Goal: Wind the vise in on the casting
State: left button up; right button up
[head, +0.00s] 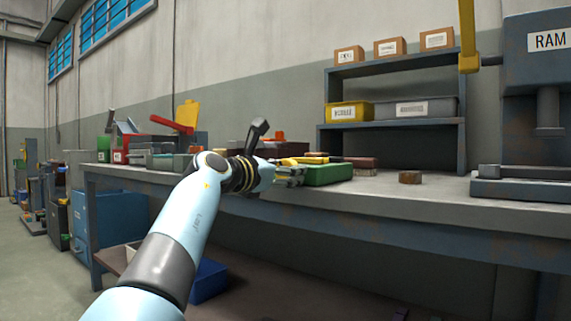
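The arm that comes in from the lower left is my left one. Its gripper (290,178) is over the workbench, at the left end of a green box (327,174). The fingers are small and partly merge with the box, so I cannot tell whether they are open or touching it. A dark upright handle or lever (258,130) rises behind my wrist; its lower part is hidden. Grey metal parts (160,158) lie on the bench left of my arm. I cannot make out the vise or the casting for certain. My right gripper is not in view.
The long workbench (430,188) has clear top around a small brown block (410,177). A shelf (392,68) with bins stands behind. A grey press marked RAM (540,75) is at the right. A red and yellow tool (174,122) stands at the left.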

pick_arm(q)
jog(key=shift+f+m, duration=0.1)
jog(key=shift+m, duration=0.6)
jog(key=o, duration=1.2)
jog(key=shift+s+f, duration=0.1)
jog(key=shift+s, duration=0.05)
jog(key=shift+r+v, duration=0.2)
jog(key=shift+v, duration=3.75)
